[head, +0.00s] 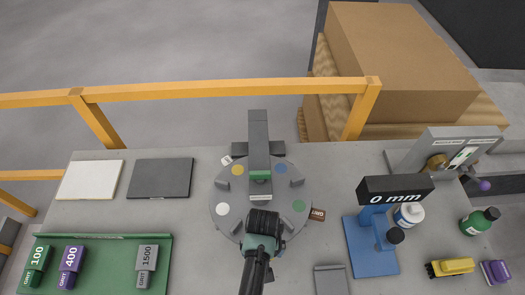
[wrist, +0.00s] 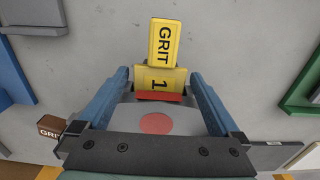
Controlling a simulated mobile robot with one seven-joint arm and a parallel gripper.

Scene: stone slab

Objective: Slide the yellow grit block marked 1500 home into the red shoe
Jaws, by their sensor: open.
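A yellow block (wrist: 163,42) shows in the wrist view, with "GRIT" on its far part and a "1" on the nearer face; the rest of its number cannot be read. A red strip, seemingly the red shoe (wrist: 158,97), lies along the block's near edge. I cannot tell how deep the block sits in it. My gripper (wrist: 160,76) is open, its two blue fingers on either side of the block's near part, with gaps showing. In the head view my gripper (head: 262,222) hangs over the front of the round grey turntable (head: 222,190) and hides block and red shoe.
A green shoe (head: 260,175) sits at the turntable's far side under a grey arm. A brown block (head: 318,214) lies close right of the turntable. A blue stand (head: 372,262) reading "0 mm" is farther right. A green tray (head: 100,237) holds several grit blocks at left.

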